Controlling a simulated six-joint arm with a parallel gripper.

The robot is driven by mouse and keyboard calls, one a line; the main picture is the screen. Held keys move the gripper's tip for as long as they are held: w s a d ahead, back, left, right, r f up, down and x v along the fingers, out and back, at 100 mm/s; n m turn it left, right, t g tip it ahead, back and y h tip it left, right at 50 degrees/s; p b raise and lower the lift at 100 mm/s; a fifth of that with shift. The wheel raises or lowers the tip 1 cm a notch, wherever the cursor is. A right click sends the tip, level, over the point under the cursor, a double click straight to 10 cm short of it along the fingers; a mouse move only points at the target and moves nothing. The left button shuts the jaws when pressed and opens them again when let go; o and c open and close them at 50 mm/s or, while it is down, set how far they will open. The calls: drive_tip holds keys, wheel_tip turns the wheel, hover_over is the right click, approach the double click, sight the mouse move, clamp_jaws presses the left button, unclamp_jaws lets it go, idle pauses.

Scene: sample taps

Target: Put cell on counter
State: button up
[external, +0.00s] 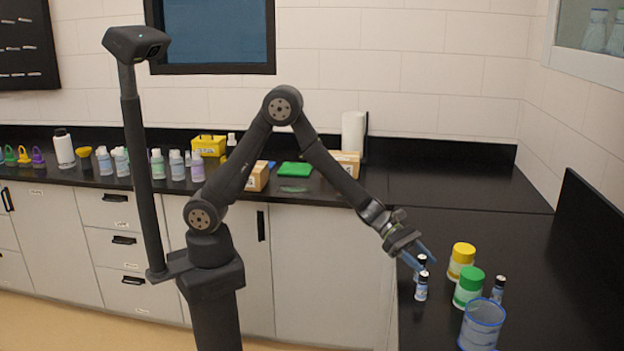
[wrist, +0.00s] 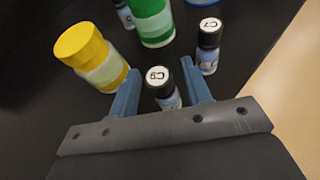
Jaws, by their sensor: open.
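Several small dark-capped vials with blue labels stand upright on the black counter (external: 450,225). One marked C9 (wrist: 165,98) stands between my gripper's fingers; it is the back vial in the external view (external: 421,268). My gripper (wrist: 160,70) is open around it, one blue finger on each side, with no clear contact. The gripper also shows in the external view (external: 424,254), tilted downward. A vial marked C7 (wrist: 208,55) stands just beyond the right finger, in front of C9 in the external view (external: 421,288). Another vial (external: 498,289) stands farther right. None is plainly named a cell.
A yellow-lidded jar (external: 461,262) stands close, beside the left finger in the wrist view (wrist: 92,58). A green-lidded jar (external: 468,289) and a blue-rimmed container (external: 482,326) stand toward the front. The counter's back right is clear. Bottles and boxes line the back counter.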

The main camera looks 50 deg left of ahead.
drive_tip(key=v, duration=1.4)
drive_tip(key=shift+a, duration=0.3)
drive_tip(key=shift+o, duration=0.4)
drive_tip(key=shift+s+a+r, duration=0.1)
drive_tip(key=shift+a+r, duration=0.05)
drive_tip(key=shift+a, duration=0.4)
drive_tip(key=x, duration=0.3)
drive_tip(key=f+x, duration=0.1)
drive_tip(key=x, duration=0.6)
drive_tip(key=shift+s+f, duration=0.1)
drive_tip(key=shift+f, duration=0.2)
drive_tip(key=shift+r+x, duration=0.15)
drive_tip(key=shift+x, duration=1.25)
drive_tip(key=shift+r+x, duration=0.2)
drive_tip(key=shift+x, duration=1.2)
drive_tip(key=shift+d, duration=0.1)
